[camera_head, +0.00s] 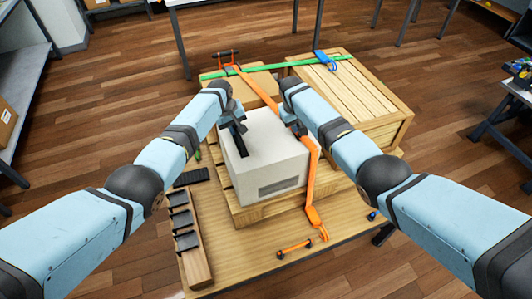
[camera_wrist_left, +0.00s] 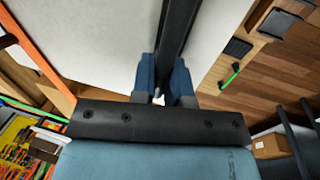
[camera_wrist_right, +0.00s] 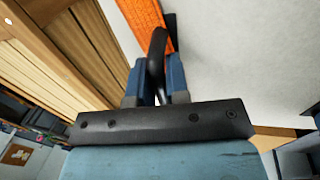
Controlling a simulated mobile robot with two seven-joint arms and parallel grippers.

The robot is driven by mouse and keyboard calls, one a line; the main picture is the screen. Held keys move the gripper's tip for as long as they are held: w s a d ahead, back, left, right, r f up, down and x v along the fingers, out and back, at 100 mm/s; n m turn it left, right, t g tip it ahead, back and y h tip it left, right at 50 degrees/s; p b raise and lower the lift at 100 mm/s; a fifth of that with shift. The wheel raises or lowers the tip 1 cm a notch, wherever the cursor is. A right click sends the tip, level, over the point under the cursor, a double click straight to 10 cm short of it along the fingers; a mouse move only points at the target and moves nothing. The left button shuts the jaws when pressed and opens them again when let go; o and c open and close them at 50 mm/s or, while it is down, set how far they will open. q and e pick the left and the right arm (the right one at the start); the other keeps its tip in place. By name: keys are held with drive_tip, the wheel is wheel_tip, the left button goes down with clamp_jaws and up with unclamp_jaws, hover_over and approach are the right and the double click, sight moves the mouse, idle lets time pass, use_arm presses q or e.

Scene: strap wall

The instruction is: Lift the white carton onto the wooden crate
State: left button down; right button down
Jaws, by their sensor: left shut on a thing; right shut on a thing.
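The white carton (camera_head: 262,150) is in the middle of the head view, over a stepped wooden base (camera_head: 262,212). I cannot tell whether it touches the base. My left gripper (camera_head: 239,126) is shut on a black handle on the carton's left side; the handle shows as a dark bar in the left wrist view (camera_wrist_left: 177,30). My right gripper (camera_head: 298,128) is shut on a curved black handle at the carton's right side, also in the right wrist view (camera_wrist_right: 157,50). The slatted wooden crate (camera_head: 350,92) stands behind and right of the carton. Its top is mostly bare.
An orange strap (camera_head: 311,180) runs along the carton's right side. A green strap (camera_head: 270,67) crosses behind, with a blue buckle (camera_head: 325,58) on the crate. A cardboard box (camera_head: 245,92) is behind the carton. A wooden rack (camera_head: 190,240) lies front left.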

use_arm(q)
drive_tip(key=shift+r, duration=0.2)
use_arm(e)
drive_tip(key=shift+r, duration=0.2)
idle(0.3)
